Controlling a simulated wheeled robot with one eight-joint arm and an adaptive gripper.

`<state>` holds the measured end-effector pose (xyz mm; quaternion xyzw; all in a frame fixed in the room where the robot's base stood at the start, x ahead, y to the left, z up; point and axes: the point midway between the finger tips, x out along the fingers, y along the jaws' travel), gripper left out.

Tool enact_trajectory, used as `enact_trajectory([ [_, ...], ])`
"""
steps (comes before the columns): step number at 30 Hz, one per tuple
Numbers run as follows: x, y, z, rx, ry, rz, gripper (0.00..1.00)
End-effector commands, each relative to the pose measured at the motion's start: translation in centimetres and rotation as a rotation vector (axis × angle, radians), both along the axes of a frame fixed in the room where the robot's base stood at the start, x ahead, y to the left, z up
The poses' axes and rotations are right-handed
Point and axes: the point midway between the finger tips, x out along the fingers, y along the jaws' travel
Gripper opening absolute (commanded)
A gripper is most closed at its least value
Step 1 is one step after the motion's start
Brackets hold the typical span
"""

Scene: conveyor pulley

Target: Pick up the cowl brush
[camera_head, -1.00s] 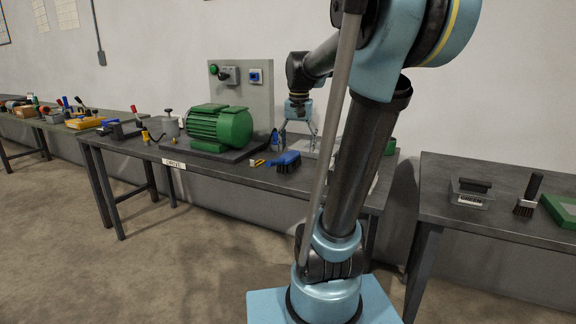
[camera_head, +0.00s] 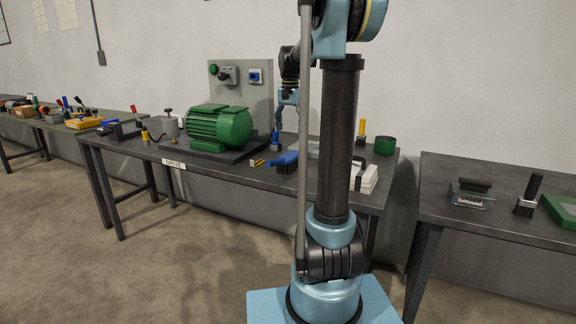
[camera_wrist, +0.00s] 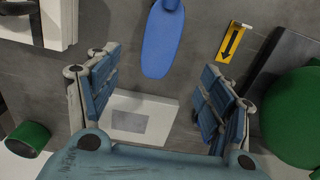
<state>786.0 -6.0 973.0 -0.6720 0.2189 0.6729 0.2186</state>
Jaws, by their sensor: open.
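A blue brush (camera_head: 287,158) with dark bristles lies on the middle bench, to the right of the green motor; I take it as the cowl brush. In the wrist view its blue body (camera_wrist: 162,42) shows at the top centre, beyond the space between the fingers, and the top edge cuts it off. My gripper (camera_wrist: 158,85) is open and empty, with fingers well apart. In the head view my gripper (camera_head: 285,112) hangs above the bench behind the brush, partly hidden by my arm.
The green motor (camera_head: 219,127) stands left of the brush. A yellow arrow tag (camera_wrist: 230,42) lies beside it. A pale plate (camera_wrist: 150,108) lies below the fingers. A white box (camera_head: 368,178) and green cup (camera_head: 385,146) stand at right. Another dark brush (camera_head: 526,196) stands on the right bench.

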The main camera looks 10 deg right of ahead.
Motion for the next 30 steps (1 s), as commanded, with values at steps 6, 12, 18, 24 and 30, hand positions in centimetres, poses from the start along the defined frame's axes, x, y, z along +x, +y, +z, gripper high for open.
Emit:
enact_trajectory([
  [6, 0.0, 0.0, -3.7, 0.000, 0.000, 0.001, 0.73],
  [12, 0.0, 0.0, -6.8, 0.000, 0.000, 0.001, 0.73],
  [18, 0.0, 0.0, -8.2, 0.000, 0.000, 0.001, 0.73],
  [24, 0.0, 0.0, -9.7, 0.000, 0.000, 0.001, 0.73],
  [30, 0.1, 0.1, -12.3, 0.000, 0.000, 0.001, 0.73],
])
